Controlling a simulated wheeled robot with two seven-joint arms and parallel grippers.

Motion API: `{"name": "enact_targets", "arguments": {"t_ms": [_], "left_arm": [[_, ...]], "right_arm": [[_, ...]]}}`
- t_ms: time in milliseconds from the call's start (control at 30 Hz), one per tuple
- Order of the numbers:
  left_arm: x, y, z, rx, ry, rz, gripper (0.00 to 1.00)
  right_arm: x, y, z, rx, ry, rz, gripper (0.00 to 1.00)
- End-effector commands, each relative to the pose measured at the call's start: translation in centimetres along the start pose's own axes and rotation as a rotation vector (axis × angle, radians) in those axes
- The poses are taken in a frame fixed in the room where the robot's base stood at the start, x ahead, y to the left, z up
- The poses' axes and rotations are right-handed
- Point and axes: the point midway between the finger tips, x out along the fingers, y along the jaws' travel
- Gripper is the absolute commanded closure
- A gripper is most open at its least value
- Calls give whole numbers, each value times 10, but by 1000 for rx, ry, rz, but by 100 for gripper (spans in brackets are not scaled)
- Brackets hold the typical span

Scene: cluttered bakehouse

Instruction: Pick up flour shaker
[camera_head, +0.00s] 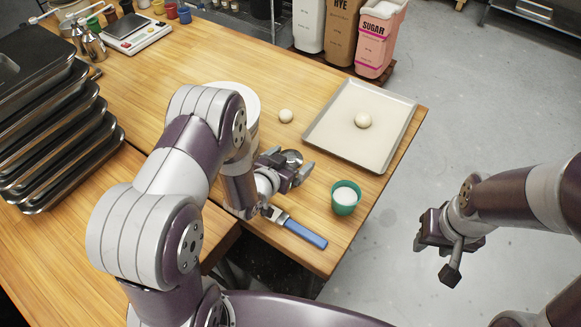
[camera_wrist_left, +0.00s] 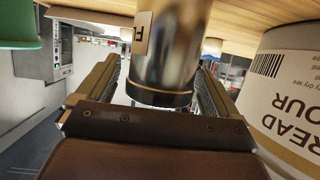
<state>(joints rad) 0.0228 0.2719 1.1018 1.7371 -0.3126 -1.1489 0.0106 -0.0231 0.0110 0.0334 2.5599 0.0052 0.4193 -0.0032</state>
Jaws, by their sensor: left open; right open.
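The flour shaker (camera_wrist_left: 172,50) is a shiny metal cylinder with a tan label, of which an "F" shows in the left wrist view. There it stands between the two spread fingers of my left gripper (camera_wrist_left: 155,85), with a gap on the left finger's side; contact on the right cannot be told. In the head view the shaker's round metal top (camera_head: 292,156) shows at my left gripper (camera_head: 284,172), and its lower body is hidden. My right gripper (camera_head: 440,258) is open and empty, off the table's right side over the floor.
A white bread flour tub (camera_wrist_left: 288,95) stands close beside my left gripper. A green cup (camera_head: 344,206) of white contents and a blue-handled scraper (camera_head: 304,233) lie near it. A baking tray (camera_head: 340,147) sits behind; stacked trays (camera_head: 45,150) stand left.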

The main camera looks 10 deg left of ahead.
Motion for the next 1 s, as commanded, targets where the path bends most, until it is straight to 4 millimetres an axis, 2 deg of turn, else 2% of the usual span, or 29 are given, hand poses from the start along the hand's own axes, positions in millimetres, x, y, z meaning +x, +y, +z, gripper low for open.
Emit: {"name": "enact_targets", "arguments": {"t_ms": [67, 200, 267, 600, 733, 833, 1000], "left_arm": [[0, 0, 0, 0, 0, 0, 6], [0, 0, 0, 0, 0, 0, 52], [0, 0, 0, 0, 0, 0, 70], [-2, 0, -5, 1, 2, -1, 70], [-8, 0, -20, 2, 5, -1, 70], [-16, -1, -39, 2, 8, -2, 70], [-18, 39, -61, 4, 6, 6, 70]], "right_arm": [[0, 0, 0, 0, 0, 0, 57], [0, 0, 0, 0, 0, 0, 57], [0, 0, 0, 0, 0, 0, 57], [0, 0, 0, 0, 0, 0, 57], [1, 0, 0, 0, 0, 0, 57], [2, 0, 0, 0, 0, 0, 57], [9, 0, 1, 0, 0, 0, 57]]}}
